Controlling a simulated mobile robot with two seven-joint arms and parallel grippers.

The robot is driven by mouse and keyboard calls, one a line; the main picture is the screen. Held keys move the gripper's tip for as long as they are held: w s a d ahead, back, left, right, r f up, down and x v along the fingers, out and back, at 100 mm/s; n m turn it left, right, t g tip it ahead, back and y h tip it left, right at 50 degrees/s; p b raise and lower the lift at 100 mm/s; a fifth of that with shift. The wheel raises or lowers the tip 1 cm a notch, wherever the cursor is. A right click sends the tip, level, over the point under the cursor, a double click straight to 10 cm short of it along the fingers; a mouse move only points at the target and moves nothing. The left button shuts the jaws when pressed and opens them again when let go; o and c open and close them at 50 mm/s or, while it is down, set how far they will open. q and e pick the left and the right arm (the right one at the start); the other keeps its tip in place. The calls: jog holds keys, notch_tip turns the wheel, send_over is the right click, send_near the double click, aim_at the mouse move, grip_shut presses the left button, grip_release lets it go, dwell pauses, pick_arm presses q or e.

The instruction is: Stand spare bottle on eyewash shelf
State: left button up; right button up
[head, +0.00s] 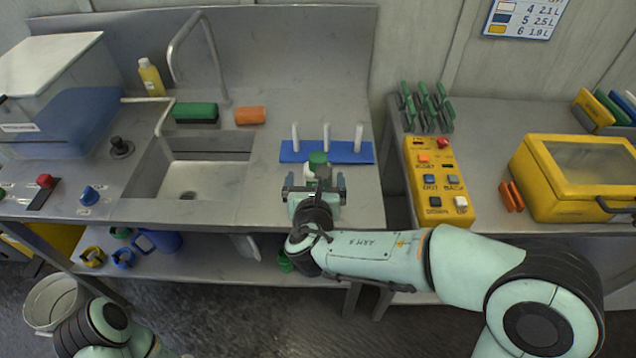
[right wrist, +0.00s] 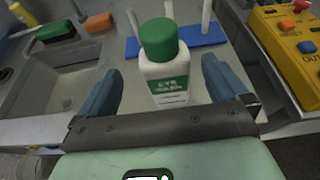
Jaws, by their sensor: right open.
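The spare bottle is a white eye wash bottle (right wrist: 165,75) with a green cap and green label. It stands upright on the steel counter, and its cap shows in the head view (head: 318,158) just in front of a blue peg rack. My right gripper (head: 314,188) is open at the bottle. In the right wrist view its two blue fingers (right wrist: 161,88) are on either side of the bottle, with a gap on each side. My left gripper is out of view; only part of my left arm shows at lower left. I cannot pick out an eyewash shelf for certain.
The blue rack (head: 350,152) with white pegs stands close behind the bottle. A sink (head: 200,182) with a tap lies to the left. A yellow button box (head: 437,180) and yellow case (head: 575,185) are on the right bench. A lower shelf (head: 195,265) holds mugs.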

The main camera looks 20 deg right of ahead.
jog(key=x, duration=0.5)
jog(key=shift+w+d+r+p, duration=0.1)
jog(key=shift+d+r+p, duration=0.05)
jog(key=shift+d+p, duration=0.2)
jog(key=shift+a+r, duration=0.1)
grip_shut()
